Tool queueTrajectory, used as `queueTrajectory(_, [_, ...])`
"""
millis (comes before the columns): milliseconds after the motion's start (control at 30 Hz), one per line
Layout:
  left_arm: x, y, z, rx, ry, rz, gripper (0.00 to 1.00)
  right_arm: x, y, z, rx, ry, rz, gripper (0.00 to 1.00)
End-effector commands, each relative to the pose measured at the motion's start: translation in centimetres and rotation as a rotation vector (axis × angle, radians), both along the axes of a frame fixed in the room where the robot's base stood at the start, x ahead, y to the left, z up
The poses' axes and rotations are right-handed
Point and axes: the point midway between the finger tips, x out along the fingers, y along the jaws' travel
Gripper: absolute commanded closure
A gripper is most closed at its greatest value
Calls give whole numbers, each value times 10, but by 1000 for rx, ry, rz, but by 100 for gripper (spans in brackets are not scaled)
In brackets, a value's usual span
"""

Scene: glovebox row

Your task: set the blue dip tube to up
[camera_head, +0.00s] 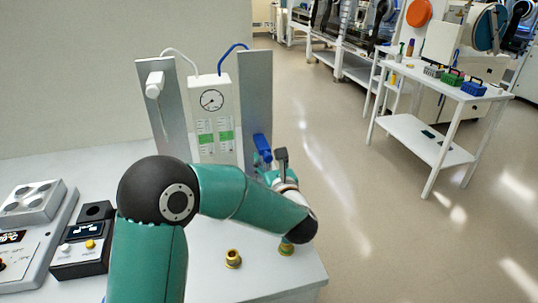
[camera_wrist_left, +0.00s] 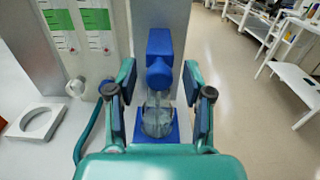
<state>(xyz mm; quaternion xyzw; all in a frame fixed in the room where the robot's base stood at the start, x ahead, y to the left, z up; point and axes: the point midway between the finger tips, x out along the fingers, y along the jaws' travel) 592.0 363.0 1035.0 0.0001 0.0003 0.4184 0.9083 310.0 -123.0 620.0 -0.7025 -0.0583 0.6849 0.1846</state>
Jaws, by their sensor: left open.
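The blue dip tube's block (camera_head: 262,146) is low on the right grey post in the head view, partly hidden by my arm. In the left wrist view its blue head and round knob (camera_wrist_left: 160,58) sit above a clear glass vessel (camera_wrist_left: 156,120) on a blue base. My left gripper (camera_wrist_left: 158,78) is open, its fingers on either side of the blue part, with a gap showing at each side. In the head view the gripper (camera_head: 268,170) is partly hidden behind its own wrist. My right gripper is not in view.
A white block (camera_head: 155,85) sits higher on the left post. A gauge panel (camera_head: 212,115) stands between the posts. Brass fittings (camera_head: 233,258) and a black control box (camera_head: 86,242) are on the bench. A white cart (camera_head: 440,85) stands at right on open floor.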

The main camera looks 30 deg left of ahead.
Motion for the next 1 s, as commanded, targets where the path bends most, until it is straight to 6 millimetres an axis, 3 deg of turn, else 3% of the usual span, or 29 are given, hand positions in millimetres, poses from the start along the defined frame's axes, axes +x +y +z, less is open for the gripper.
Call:
queueTrajectory(367, [5, 5, 0, 0, 0, -1, 49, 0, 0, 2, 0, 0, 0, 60])
queueTrajectory(700, [4, 4, 0, 0, 0, -2, 100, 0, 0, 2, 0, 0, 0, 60])
queueTrajectory(1000, [4, 2, 0, 1, -1, -2, 100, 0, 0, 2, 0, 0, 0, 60])
